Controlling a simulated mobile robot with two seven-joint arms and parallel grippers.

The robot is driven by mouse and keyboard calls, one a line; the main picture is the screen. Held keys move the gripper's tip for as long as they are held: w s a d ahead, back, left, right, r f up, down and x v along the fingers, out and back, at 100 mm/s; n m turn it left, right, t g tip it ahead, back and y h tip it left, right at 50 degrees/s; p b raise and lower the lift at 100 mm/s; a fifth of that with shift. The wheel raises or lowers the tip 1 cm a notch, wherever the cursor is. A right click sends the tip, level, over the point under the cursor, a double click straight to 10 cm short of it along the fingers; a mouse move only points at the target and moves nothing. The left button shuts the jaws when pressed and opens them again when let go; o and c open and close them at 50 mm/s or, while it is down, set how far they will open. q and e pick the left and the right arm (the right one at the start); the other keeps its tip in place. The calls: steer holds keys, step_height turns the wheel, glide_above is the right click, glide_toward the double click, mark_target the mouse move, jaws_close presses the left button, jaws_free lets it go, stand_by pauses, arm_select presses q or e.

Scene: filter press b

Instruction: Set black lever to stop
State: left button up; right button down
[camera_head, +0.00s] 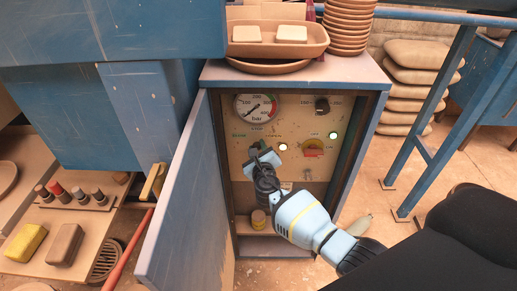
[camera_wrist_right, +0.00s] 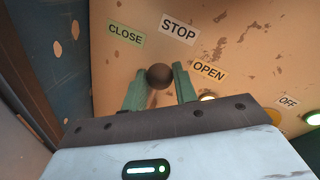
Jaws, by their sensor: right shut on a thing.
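The black lever's round dark knob (camera_wrist_right: 159,76) sits between the green fingers of my right gripper (camera_wrist_right: 160,88). The gripper is shut on it. In the wrist view the knob is below the STOP label (camera_wrist_right: 179,30), between the CLOSE label (camera_wrist_right: 126,34) and the OPEN label (camera_wrist_right: 209,70). In the head view my right gripper (camera_head: 262,160) reaches into the open blue cabinet at the control panel (camera_head: 243,147) and hides most of the lever. My left gripper is not in view.
The cabinet door (camera_head: 185,205) stands open on the left. A pressure gauge (camera_head: 256,108) is above.

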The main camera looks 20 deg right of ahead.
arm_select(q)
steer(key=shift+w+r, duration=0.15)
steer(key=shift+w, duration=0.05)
arm_select(e)
steer(key=c, duration=1.1)
jaws_free()
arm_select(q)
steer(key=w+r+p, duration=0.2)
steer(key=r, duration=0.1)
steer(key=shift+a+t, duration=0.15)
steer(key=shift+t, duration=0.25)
arm_select(e)
steer(key=v, duration=0.8)
steer(key=shift+d, duration=0.1)
steer(key=shift+w, duration=0.1)
